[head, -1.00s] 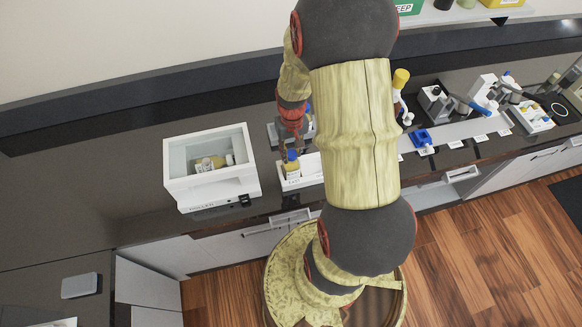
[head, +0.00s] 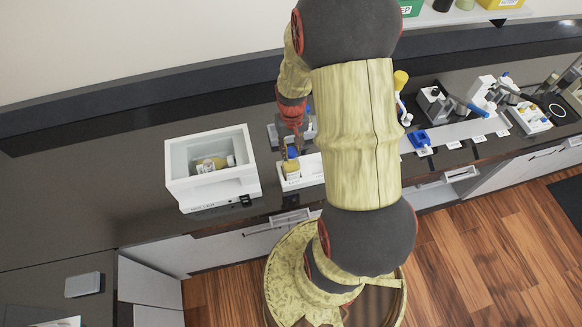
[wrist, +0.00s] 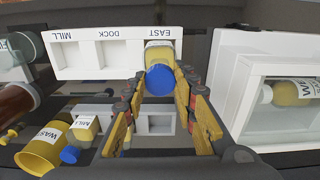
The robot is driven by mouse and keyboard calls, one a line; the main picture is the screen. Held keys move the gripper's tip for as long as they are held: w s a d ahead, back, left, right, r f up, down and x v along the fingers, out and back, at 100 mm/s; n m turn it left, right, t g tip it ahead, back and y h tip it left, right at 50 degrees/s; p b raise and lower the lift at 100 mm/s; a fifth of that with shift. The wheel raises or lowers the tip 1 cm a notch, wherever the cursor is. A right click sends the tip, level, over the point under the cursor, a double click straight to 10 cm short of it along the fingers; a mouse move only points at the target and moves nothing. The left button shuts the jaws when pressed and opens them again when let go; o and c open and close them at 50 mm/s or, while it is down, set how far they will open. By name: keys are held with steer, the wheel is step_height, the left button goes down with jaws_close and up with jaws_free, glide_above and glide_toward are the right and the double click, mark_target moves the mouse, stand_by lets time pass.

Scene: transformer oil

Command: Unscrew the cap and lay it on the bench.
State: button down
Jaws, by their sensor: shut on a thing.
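A yellow bottle (wrist: 159,53) with a white label stands in the slot marked EAST of the white dock (wrist: 108,38). In the head view the bottle (head: 291,168) is at the left end of the dock. Its blue cap (wrist: 161,79) is between the fingertips of my gripper (wrist: 163,90), which is shut on it. In the head view the cap (head: 292,151) shows at the top of the bottle, with my gripper (head: 293,152) reaching down around it. I cannot tell whether the cap is still seated or slightly raised off the neck.
Dark bench (head: 90,190) is bare further left. A yellow waste container (wrist: 42,148) and a small blue-capped bottle (wrist: 84,129) show in the wrist view.

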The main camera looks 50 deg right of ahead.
steer(key=shift+r+p, duration=0.45)
steer(key=shift+r, duration=0.25)
steer(key=shift+r+p, duration=1.35)
steer(key=shift+r, duration=0.65)
steer(key=shift+f, duration=0.15)
steer(key=s+d+f+b, duration=0.3)
steer(key=s+f, duration=0.2)
steer(key=s+d+f+b, duration=0.4)
steer(key=s+f, duration=0.1)
steer(key=s, duration=0.1)
steer(key=s+d+f+b, duration=0.4)
steer(key=s+f, duration=0.2)
steer(key=shift+d+f, duration=0.1)
steer(key=shift+f+b, duration=0.6)
steer(key=shift+f, duration=0.1)
steer(key=shift+f, duration=0.1)
steer(key=shift+f+b, duration=1.1)
steer(key=shift+f, duration=0.35)
